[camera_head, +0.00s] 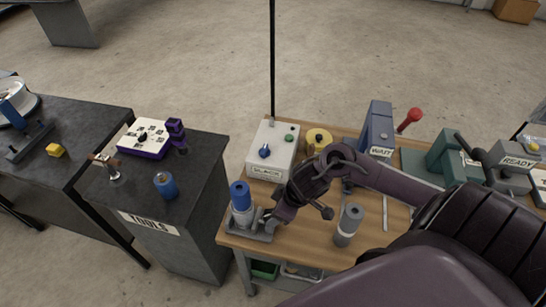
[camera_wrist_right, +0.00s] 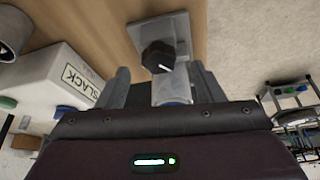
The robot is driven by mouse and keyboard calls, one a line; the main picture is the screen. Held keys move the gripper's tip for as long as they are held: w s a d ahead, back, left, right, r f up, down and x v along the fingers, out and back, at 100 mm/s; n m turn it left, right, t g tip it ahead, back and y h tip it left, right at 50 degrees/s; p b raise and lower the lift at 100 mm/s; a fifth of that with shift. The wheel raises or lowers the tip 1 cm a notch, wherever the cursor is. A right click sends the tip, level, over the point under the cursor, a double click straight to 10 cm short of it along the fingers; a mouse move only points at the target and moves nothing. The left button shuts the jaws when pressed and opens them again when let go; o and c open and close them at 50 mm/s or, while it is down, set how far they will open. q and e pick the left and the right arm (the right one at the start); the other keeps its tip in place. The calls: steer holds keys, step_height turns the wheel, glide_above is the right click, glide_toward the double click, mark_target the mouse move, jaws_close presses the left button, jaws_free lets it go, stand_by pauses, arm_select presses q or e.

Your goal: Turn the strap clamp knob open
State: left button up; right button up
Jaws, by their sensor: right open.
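The strap clamp (camera_head: 243,217) is a grey ring around an upright cylinder with a blue top (camera_head: 239,190), on a grey base plate (camera_head: 262,237) near the bench's front left corner. Its dark faceted knob (camera_wrist_right: 158,56), with a white pointer line, shows in the right wrist view. My right gripper (camera_head: 266,217) is beside the clamp, and its fingers (camera_wrist_right: 162,80) are open on either side of the knob's line. The knob lies just beyond the fingertips; I cannot tell whether they touch it. In the head view my gripper hides the knob. My left gripper is not in view.
A white box (camera_head: 262,170) labelled SLACK, with a blue knob and green button, stands behind the clamp. A grey cylinder (camera_head: 348,226) stands to the right. A yellow spool (camera_head: 318,139) and a blue press (camera_head: 376,132) are farther back. A dark TOOLS cabinet (camera_head: 205,215) stands left.

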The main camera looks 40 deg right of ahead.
steer(key=x, duration=0.2)
steer(key=shift+w+a+f, duration=0.1)
steer(key=shift+w+f, duration=0.1)
steer(key=shift+f, duration=0.1)
steer(key=shift+w+a+f, duration=0.1)
steer(key=shift+w+f, duration=0.15)
steer(key=shift+f, duration=0.15)
steer(key=c, duration=1)
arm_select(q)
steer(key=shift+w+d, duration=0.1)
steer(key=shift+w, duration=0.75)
